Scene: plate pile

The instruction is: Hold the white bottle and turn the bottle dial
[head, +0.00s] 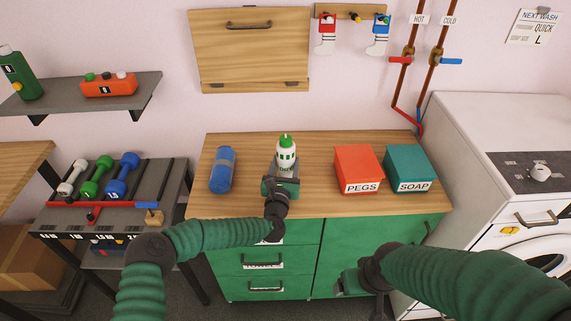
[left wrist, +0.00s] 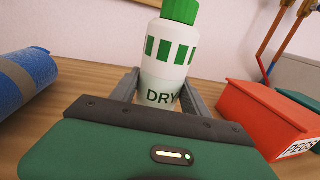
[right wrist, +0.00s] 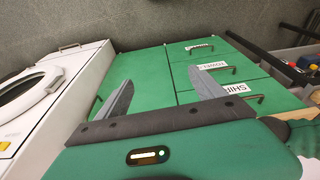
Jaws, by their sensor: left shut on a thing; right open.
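The white bottle (head: 287,155) with a green cap and green marks stands upright on the wooden counter. It also shows in the left wrist view (left wrist: 168,58), with "DRY" on its lower part. The bottle's green top, which may be the dial, (left wrist: 181,10) is partly cut off there. My left gripper (head: 285,172) is shut on the bottle's lower body, a finger on each side. My right gripper (right wrist: 166,95) is open and empty. It hangs in front of the green cabinet, below the counter top and away from the bottle.
A blue roll (head: 222,170) lies left of the bottle on the counter (head: 240,205). The red PEGS box (head: 358,166) and teal SOAP box (head: 407,167) stand to the right. A white washing machine (head: 480,120) is at the far right. The counter front between bottle and PEGS box is clear.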

